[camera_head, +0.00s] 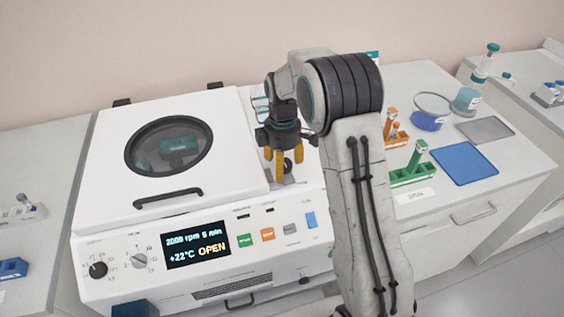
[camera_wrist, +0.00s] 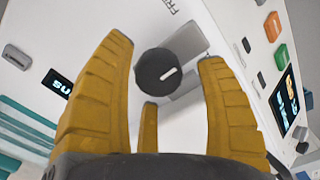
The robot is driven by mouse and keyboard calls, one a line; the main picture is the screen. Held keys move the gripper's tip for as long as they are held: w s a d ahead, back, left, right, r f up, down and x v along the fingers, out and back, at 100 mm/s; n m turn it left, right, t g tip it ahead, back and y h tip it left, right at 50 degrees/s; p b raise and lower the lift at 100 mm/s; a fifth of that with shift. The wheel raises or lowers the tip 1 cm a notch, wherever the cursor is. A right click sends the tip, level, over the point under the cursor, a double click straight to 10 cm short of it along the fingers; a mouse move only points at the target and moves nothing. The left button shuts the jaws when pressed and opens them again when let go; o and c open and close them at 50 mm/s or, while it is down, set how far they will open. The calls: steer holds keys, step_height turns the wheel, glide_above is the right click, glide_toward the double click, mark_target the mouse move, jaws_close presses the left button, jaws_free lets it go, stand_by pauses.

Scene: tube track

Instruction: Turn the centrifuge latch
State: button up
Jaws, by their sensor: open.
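The centrifuge (camera_head: 110,215) is a white machine with a round window in its closed-looking lid (camera_head: 222,130). Its display (camera_head: 197,245) reads "OPEN". The latch is a round black knob (camera_wrist: 158,72) with a white mark, on the top right of the machine. In the head view the knob (camera_head: 287,165) is partly hidden behind my fingers. My gripper (camera_head: 283,170) points down over the knob. In the wrist view my gripper (camera_wrist: 168,85) has its yellow fingers spread, with the knob showing between and beyond them. I cannot tell whether any finger touches it.
The lid handle (camera_head: 168,198) is left of my gripper. Coloured buttons (camera_head: 267,234) line the front panel. On the right bench stand a green tube rack (camera_head: 411,176), an orange rack (camera_head: 395,138), a blue mat (camera_head: 465,163) and a grey mat (camera_head: 485,130).

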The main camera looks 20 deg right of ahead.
step_height(320, 180, up, 12)
stand_by(0.7)
stand_by(0.4)
